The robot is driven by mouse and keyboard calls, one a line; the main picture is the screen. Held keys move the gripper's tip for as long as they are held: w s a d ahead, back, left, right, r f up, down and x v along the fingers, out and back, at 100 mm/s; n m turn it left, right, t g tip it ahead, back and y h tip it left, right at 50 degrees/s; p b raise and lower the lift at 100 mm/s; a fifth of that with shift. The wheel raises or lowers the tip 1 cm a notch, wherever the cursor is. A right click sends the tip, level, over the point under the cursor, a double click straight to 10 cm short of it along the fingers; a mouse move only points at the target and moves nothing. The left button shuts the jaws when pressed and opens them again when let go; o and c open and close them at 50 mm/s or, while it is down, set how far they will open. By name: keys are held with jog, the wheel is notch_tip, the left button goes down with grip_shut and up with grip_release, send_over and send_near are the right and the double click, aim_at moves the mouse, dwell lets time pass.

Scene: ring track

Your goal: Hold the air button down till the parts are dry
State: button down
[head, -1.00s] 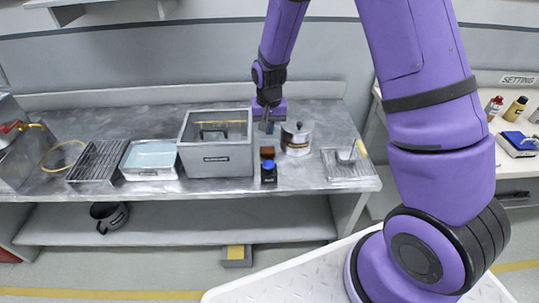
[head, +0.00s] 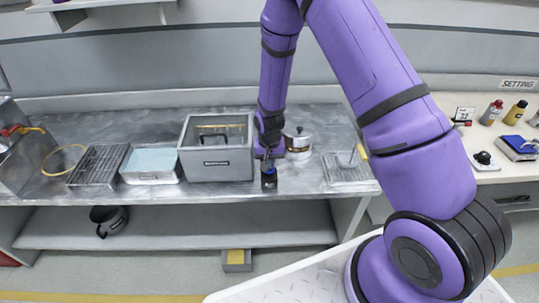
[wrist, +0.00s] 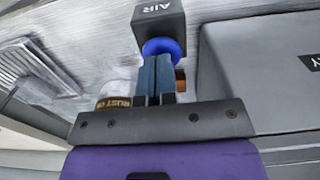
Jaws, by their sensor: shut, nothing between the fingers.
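The air button is a blue round button (wrist: 163,47) on a dark box marked AIR (wrist: 158,18). In the head view the box (head: 269,184) stands near the bench's front edge, right of the grey bin. My gripper (head: 268,160) is directly above it, pointing down, shut and empty. In the wrist view its blue-grey fingertips (wrist: 158,58) meet or overlap the button; I cannot tell whether it is pressed in. The open grey bin (head: 217,167) has a dark handled item inside (head: 214,137); I cannot make out any parts or whether they are wet.
A wire rack (head: 346,172) is further right. A tray of pale blue liquid (head: 150,162) and a dark slatted rack (head: 97,165) lie left of the bin.

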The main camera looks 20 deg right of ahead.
jog(key=shift+f, duration=0.3)
jog(key=shift+f, duration=0.9)
jog(key=shift+s+f, duration=0.1)
jog(key=shift+s, duration=0.15)
dwell(4.0)
notch_tip(320, 180, up, 14)
jog(key=shift+w+r, duration=0.2)
jog(key=shift+w, duration=0.05)
dwell(0.4)
dwell(0.5)
